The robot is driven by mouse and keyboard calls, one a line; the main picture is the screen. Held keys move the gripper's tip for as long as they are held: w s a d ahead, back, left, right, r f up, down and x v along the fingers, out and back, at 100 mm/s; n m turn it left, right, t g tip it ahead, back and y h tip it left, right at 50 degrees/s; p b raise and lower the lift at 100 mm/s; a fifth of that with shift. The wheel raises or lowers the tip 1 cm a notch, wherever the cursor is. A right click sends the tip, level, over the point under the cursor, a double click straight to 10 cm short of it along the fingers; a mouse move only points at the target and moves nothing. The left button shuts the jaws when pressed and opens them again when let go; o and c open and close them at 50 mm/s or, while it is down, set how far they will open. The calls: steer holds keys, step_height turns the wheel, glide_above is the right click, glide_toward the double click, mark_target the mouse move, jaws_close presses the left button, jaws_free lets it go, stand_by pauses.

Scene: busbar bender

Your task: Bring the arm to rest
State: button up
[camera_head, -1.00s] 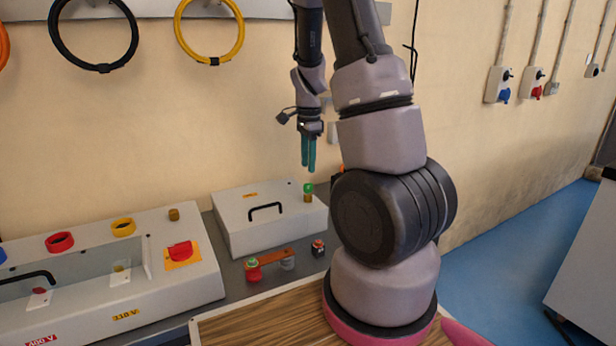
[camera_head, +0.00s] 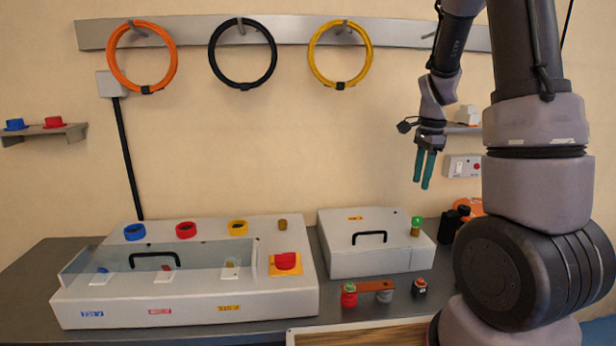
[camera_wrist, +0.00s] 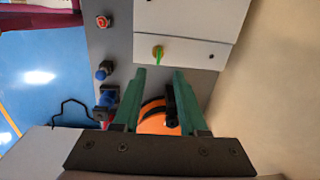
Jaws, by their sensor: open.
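My gripper (camera_head: 424,170) hangs with its teal fingers pointing down, in the air in front of the wall, above the right end of the bench. In the wrist view my gripper (camera_wrist: 160,98) has its two fingers apart with nothing held between them. An orange coil-like object (camera_wrist: 157,122) shows beyond and below the fingers in that view. A white box with a black handle (camera_head: 366,250) stands on the bench below and left of the gripper, with a green-topped knob (camera_head: 416,224) at its right end. The arm stands at the right of the head view.
A large panel (camera_head: 190,300) with coloured rings and a red switch (camera_head: 286,261) fills the left of the grey bench (camera_head: 30,270). Orange (camera_head: 143,60), black (camera_head: 243,55) and yellow coils (camera_head: 341,55) hang on a wall rail. A small button box (camera_head: 420,287) sits at the front.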

steer(key=s+a+r+n+t+y, duration=0.1)
steer(key=s+a+r+n+t, duration=0.2)
steer(key=s+a+r+n, duration=0.3)
steer(key=s+a+r+n+t, duration=0.3)
steer(key=s+a+r+n, duration=0.3)
steer(key=s+r, duration=0.7)
steer(key=shift+a+r+n+t+y, duration=0.2)
steer(key=shift+r+n+t+y, duration=0.15)
steer(key=shift+n, duration=0.35)
